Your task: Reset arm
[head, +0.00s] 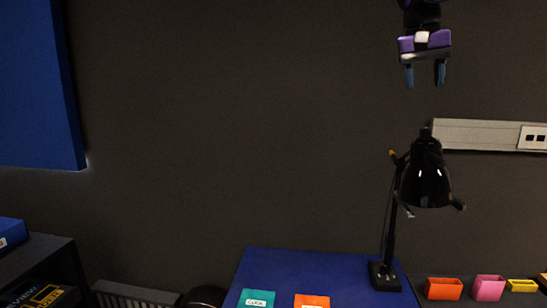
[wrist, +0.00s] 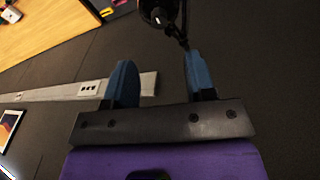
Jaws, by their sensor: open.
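My gripper (head: 425,76) hangs high at the upper right of the head view, in front of the dark wall and above the black desk lamp. Its two blue fingers point down and stand apart with nothing between them. In the wrist view my gripper (wrist: 157,80) also shows open and empty, with the purple body below the fingers. No trackball or panel can be made out in either view.
A black lamp (head: 427,175) stands on the blue table (head: 320,268), below my gripper. A pale wall rail (head: 475,134) with sockets runs at right. Orange (head: 443,289) and pink (head: 488,288) containers sit lower right. Open space surrounds my gripper.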

